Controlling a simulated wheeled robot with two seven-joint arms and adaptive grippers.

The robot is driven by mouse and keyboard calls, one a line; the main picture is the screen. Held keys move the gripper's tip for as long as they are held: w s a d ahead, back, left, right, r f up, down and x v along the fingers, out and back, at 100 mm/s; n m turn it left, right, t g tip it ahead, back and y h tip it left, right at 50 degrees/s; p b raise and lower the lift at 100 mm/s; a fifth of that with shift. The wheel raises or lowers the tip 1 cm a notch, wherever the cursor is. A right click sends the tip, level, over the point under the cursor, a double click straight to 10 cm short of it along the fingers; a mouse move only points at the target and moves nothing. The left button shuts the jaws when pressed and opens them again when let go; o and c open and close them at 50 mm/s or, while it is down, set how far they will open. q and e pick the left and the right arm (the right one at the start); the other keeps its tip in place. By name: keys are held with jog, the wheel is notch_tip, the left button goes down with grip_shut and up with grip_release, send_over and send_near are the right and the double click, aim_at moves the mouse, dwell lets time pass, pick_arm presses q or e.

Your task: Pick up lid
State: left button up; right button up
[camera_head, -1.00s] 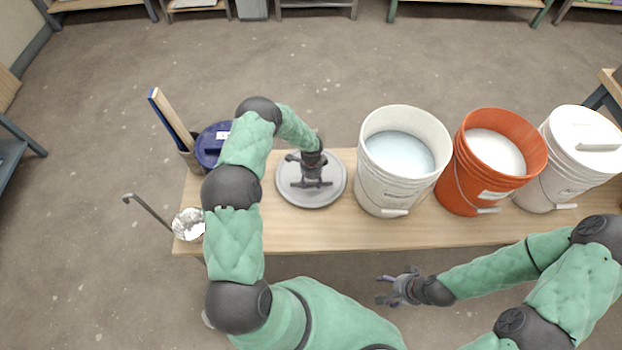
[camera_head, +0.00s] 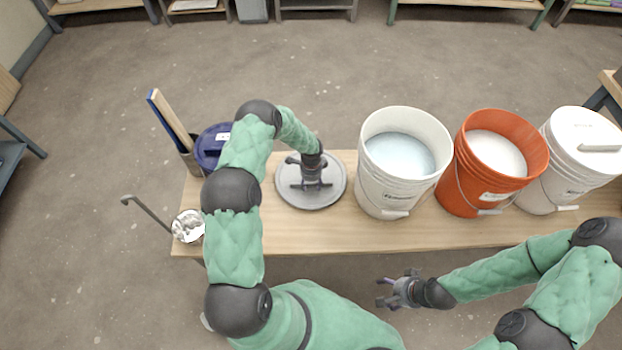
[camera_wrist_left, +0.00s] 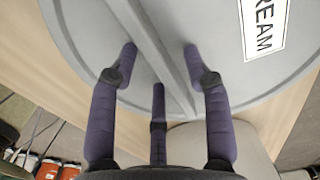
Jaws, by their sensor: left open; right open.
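The round grey lid (camera_head: 328,200) lies flat on the wooden table, left of the open white bucket. A raised bar handle crosses its middle, and a label reading "REAM" in part shows in the left wrist view, where the lid (camera_wrist_left: 215,40) fills the upper area. My left gripper (camera_head: 310,184) is over the lid from above. In the wrist view its purple fingers (camera_wrist_left: 160,65) are open on both sides of the bar handle; I cannot tell whether they touch it. My right gripper (camera_head: 388,290) is open and empty, in front of the table's near edge.
An open white bucket (camera_head: 380,188) with pale blue glaze stands right of the lid. Beyond it are an orange bucket (camera_head: 463,190) and a lidded white bucket (camera_head: 560,165). A blue-lidded container (camera_head: 208,150), a holder with a wooden paddle (camera_head: 172,115), and a metal ladle (camera_head: 188,226) are at left.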

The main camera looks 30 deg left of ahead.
pick_arm(q)
grip_shut()
jog(key=shift+r, duration=0.1)
dwell(0.3)
